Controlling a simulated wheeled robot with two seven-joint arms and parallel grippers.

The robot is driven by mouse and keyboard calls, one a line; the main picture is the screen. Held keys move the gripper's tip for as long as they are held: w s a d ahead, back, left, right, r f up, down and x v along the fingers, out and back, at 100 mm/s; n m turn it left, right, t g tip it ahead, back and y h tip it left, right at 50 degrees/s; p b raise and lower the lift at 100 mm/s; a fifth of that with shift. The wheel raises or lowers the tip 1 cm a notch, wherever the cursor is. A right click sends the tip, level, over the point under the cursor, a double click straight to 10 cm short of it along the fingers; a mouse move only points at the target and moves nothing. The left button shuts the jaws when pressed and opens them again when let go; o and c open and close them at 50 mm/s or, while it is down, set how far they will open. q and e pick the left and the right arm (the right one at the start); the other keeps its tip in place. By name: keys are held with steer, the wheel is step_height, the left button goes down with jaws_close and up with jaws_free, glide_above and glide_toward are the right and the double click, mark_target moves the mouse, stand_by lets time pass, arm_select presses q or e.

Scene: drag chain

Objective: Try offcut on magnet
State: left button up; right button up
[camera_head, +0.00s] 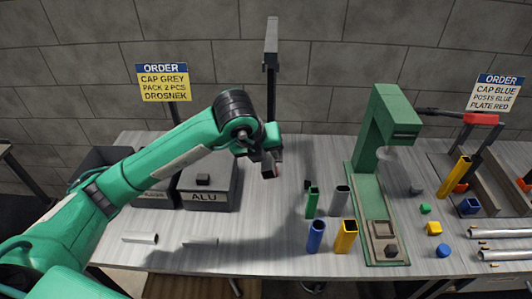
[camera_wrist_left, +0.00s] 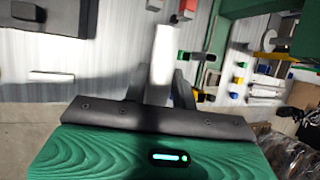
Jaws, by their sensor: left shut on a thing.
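My left gripper (camera_head: 272,165) is above the table, right of the ALU box, pointing down. In the left wrist view its fingers (camera_wrist_left: 158,88) are shut on a pale straight offcut (camera_wrist_left: 162,55), which sticks out past them. In the head view the held offcut is mostly hidden by the gripper. Two other pale offcuts lie on the front left of the table, one further left (camera_head: 140,238) and one nearer the middle (camera_head: 200,241). A tall dark post (camera_head: 271,60) rises behind the gripper. I cannot tell which thing is the magnet. My right gripper is not in view.
The grey ALU box (camera_head: 209,198) has a black block (camera_head: 203,179) on top; a darker box (camera_head: 155,196) is beside it. Green, grey, blue and yellow tubes stand right of the gripper. A green press (camera_head: 368,150) stands beyond them. The table's front middle is clear.

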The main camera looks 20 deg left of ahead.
mark_target(267, 165)
arm_select(q)
steer(key=shift+w+a+b, duration=0.1)
steer(key=shift+w+b, duration=0.3)
steer(key=shift+w, duration=0.15)
steer(key=shift+s+d+b, duration=0.15)
steer(key=shift+s+b, duration=0.15)
steer(key=shift+s, duration=0.25)
steer(key=shift+s+d+b, duration=0.15)
steer(key=shift+s+b, duration=0.15)
steer(key=shift+s, duration=0.25)
stand_by(3.4)
steer(key=shift+s+d+r+b, duration=0.15)
steer(key=shift+s+d+b, duration=0.1)
steer(key=shift+s, duration=0.4)
steer(key=shift+s+d+r+b, duration=0.15)
steer(key=shift+s+b, duration=0.1)
steer(key=shift+s, duration=0.35)
stand_by(1.7)
